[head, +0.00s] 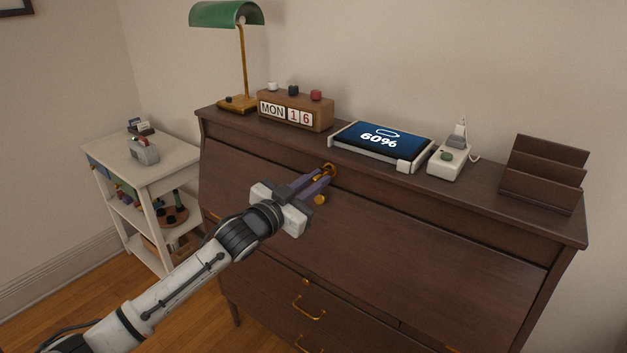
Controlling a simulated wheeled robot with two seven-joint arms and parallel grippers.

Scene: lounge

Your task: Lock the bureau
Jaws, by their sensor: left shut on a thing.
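The dark wood bureau (440,248) stands against the wall with its slanted front panel up. My left gripper (325,174) is at the upper middle of that front. Its purple fingers are shut on a small brass key (330,168) at the upper edge of the panel. The fingers hide part of the key, and I cannot tell how far it sits in a lock. A brass knob (319,200) shows on the panel just below the fingers. My right gripper is not in view.
A white shelf cart (160,183) stands at left. Drawers with brass handles (309,311) are below.

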